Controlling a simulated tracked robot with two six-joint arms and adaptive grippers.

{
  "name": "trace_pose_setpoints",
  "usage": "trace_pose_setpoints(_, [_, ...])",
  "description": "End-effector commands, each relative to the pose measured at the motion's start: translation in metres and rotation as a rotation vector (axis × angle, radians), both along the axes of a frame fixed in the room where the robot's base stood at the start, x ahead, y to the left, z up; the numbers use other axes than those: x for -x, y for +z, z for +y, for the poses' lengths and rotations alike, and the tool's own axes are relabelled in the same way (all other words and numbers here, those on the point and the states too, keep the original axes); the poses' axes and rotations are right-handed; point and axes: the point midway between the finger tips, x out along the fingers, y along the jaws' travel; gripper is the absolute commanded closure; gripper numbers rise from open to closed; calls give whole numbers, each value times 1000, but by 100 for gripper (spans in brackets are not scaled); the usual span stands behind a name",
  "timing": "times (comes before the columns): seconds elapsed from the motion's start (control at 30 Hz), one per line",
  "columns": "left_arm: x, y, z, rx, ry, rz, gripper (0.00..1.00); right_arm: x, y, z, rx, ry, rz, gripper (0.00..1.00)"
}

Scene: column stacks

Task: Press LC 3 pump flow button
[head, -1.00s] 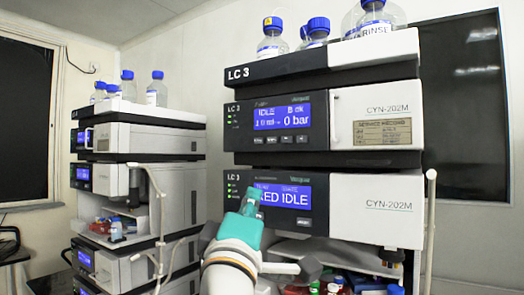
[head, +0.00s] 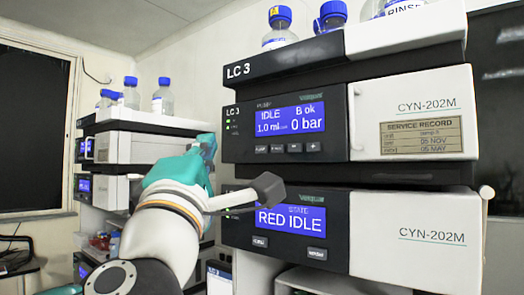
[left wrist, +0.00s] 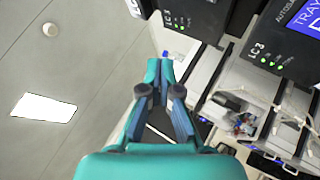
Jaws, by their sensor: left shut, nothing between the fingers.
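The LC 3 pump unit (head: 350,130) is the upper module of the near stack in the head view. Its blue display (head: 290,113) reads IDLE, B ok and 0 bar. A row of small buttons runs below the display; the leftmost button (head: 261,149) has lettering too small to read surely. My left gripper (head: 207,142) is teal, shut and empty, just left of the pump's front edge in the picture, apart from the buttons. Its closed fingers also show in the left wrist view (left wrist: 160,72). My right gripper is not in view.
Below the pump is a module with a RED IDLE display (head: 289,217), partly covered by my arm's grey block. Bottles (head: 279,28) stand on top of the stack. A second instrument stack (head: 125,145) stands farther left. Open air lies left of the near stack.

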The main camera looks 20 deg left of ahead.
Motion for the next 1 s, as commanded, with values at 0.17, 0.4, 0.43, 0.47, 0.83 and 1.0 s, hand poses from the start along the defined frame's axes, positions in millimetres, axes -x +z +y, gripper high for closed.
trace_pose_setpoints(0.17, [-4, 0, -2, -1, 0, 0, 100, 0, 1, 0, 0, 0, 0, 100])
trace_pose_setpoints(0.4, [-27, 0, -8, -3, 0, 3, 100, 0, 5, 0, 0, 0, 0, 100])
trace_pose_setpoints(0.43, [-30, 0, -9, -2, -1, 3, 100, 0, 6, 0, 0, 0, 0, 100])
trace_pose_setpoints(0.47, [-34, 0, -10, -3, 0, 3, 100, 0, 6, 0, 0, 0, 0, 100])
trace_pose_setpoints(0.83, [-77, 0, -22, -2, -2, 1, 100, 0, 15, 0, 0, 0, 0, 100])
trace_pose_setpoints(1.0, [-85, 0, -24, -1, -3, 1, 100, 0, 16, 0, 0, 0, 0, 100])
